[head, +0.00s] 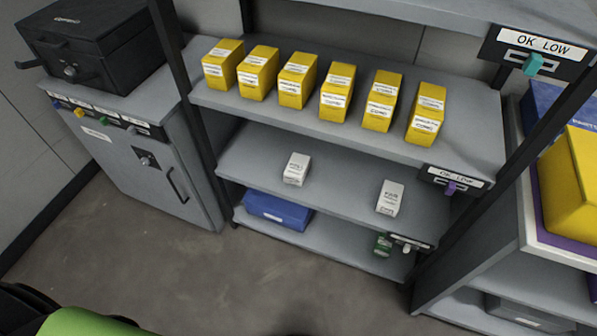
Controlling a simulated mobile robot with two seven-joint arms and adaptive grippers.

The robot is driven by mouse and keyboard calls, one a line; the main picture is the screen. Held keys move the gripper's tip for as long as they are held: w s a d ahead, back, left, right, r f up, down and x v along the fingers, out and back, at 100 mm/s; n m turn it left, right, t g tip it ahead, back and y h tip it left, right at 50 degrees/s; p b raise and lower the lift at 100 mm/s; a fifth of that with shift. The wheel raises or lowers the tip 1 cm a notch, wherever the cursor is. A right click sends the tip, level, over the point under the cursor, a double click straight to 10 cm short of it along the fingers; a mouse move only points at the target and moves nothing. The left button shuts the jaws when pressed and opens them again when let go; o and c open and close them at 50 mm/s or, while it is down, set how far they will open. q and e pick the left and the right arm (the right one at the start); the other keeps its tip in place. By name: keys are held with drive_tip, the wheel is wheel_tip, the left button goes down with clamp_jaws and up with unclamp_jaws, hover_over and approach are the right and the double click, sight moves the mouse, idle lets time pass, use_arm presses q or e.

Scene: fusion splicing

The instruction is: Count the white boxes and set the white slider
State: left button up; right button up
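Two white boxes stand apart on the middle shelf (335,180): a left white box (296,169) and a right white box (390,198). A white slider (406,248) sits on a small label plate at the right front of the bottom shelf, seemingly near the middle of its slot. That plate's lettering is too small to read. A purple slider (451,187) is on the middle shelf's OK/LOW plate. A teal slider (533,64) is on the top OK/LOW plate. Neither of my grippers is in view.
Several yellow boxes (297,81) line the upper shelf. A blue bin (277,212) and a small green item (383,245) are on the bottom shelf. A grey cabinet (130,165) with a black case (90,40) stands left. Another shelf unit stands right. The floor in front is clear.

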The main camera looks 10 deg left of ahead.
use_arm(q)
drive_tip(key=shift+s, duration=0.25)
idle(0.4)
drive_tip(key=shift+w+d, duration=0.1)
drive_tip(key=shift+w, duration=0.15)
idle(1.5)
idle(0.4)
